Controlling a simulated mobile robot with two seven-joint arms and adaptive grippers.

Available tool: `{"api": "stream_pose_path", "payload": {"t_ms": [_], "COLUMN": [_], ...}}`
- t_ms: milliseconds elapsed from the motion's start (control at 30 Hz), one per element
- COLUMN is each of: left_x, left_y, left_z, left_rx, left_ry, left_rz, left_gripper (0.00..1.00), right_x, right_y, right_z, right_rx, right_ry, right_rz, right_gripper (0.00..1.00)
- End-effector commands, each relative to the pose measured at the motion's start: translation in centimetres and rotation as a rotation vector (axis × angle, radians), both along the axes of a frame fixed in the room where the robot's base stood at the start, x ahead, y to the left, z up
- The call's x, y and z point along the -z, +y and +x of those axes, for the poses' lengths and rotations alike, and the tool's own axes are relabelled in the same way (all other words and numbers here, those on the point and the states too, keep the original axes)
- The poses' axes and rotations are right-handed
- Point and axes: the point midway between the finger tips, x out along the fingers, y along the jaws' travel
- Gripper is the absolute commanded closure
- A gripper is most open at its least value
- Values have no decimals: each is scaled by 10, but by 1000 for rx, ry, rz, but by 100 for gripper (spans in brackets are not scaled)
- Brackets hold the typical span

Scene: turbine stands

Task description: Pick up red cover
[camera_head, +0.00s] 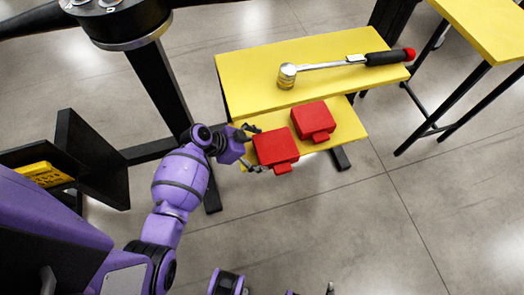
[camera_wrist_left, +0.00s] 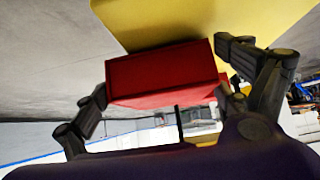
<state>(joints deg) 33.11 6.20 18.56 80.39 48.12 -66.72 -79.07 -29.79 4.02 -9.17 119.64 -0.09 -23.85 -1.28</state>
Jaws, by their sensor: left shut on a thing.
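Two red covers show in the head view. The left red cover (camera_head: 275,147) is at the left end of the lower yellow shelf, and the right red cover (camera_head: 313,121) sits on that shelf beside it. My left gripper (camera_head: 254,148) is shut on the left cover, with a finger at either side of it. In the left wrist view the held red cover (camera_wrist_left: 165,73) fills the space between the fingers. I cannot tell whether it touches the shelf. My right gripper is not clearly in view; only small purple and metal parts show at the bottom edge.
Another yellow table (camera_head: 490,25) is at upper right. The floor in front is clear.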

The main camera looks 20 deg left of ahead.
Motion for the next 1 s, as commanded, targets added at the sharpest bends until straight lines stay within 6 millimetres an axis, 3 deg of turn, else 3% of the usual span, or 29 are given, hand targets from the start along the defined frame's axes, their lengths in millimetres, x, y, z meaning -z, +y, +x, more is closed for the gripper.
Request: {"api": "stream_pose_path", "payload": {"t_ms": [167, 433, 700, 1000], "left_x": [-29, -92, -114, -124], "left_y": [2, -13, -29, -36], "left_z": [1, -54, -113, -135], "left_rx": [2, 3, 1, 0], "left_ry": [-6, -5, 0, -1], "left_rz": [4, 2, 0, -1], "left_gripper": [34, 34, 34, 34], "right_x": [-5, -17, -19, -20], "right_y": [0, -1, -2, -2], "right_z": [2, 4, 3, 3], "right_rx": [-1, 0, 1, 2], "right_ry": [-4, -13, -13, -14], "right_rz": [0, -2, -3, -4], "right_gripper": [60, 60, 60, 60]}}
